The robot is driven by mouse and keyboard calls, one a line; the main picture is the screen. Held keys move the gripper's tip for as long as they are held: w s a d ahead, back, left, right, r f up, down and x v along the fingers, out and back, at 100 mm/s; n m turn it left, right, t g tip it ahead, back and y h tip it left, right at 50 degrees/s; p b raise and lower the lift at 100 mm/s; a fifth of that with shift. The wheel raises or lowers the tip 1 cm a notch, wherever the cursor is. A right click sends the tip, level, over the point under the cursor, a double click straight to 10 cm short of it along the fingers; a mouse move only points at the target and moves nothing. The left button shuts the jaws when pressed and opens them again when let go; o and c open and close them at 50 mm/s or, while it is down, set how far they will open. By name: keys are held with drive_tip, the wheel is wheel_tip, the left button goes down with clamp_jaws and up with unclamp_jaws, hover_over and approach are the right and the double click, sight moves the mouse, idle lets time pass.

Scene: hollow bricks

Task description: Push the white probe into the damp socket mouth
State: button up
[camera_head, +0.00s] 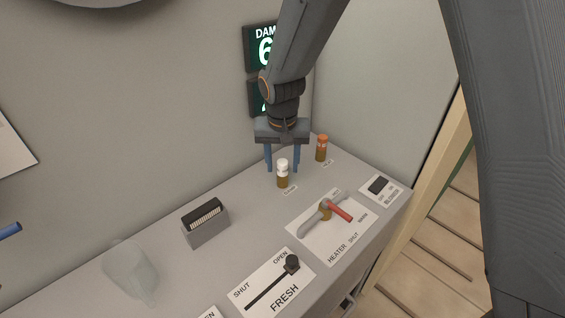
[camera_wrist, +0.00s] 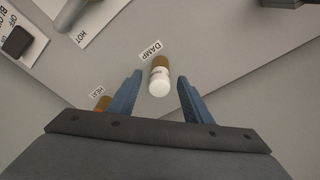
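The white probe (camera_head: 283,165) stands upright at the brass damp socket (camera_head: 282,183) on the grey bench top, with the DAMP label beside it. In the wrist view the white probe (camera_wrist: 159,82) shows end-on, with the brass part (camera_wrist: 160,62) behind it. How deep the probe sits in the socket I cannot tell. My gripper (camera_head: 282,170) points down at the probe. In the wrist view my gripper (camera_wrist: 160,79) is open, with one blue finger on each side of the probe and a gap to both.
An orange-capped probe (camera_head: 321,142) in a similar brass holder stands behind to the right, near the wall. The heater lever (camera_head: 337,209) and a black switch (camera_head: 378,186) lie in front right. A grey slotted box (camera_head: 206,222) and a glass jar (camera_head: 131,270) stand left.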

sight(283, 177)
wheel_tip(283, 177, up, 8)
drive_tip(key=s+b, duration=0.1)
drive_tip(key=b, duration=0.1)
drive_tip(key=shift+f, duration=0.15)
drive_tip(key=shift+s, duration=0.1)
idle(0.3)
drive_tip(key=s+d+f, duration=0.1)
drive_tip(key=s+d, duration=0.3)
drive_tip(key=d, duration=0.4)
drive_tip(key=s+d+f+b, duration=0.1)
drive_tip(key=s+d+f, duration=0.1)
drive_tip(key=s+d, duration=0.3)
drive_tip(key=s+d+f, duration=0.2)
drive_tip(key=s+d, duration=0.2)
drive_tip(key=d, duration=0.8)
drive_tip(key=shift+s+m+b, duration=0.3)
drive_tip(key=shift+s+b, duration=0.05)
drive_tip(key=shift+f, duration=0.1)
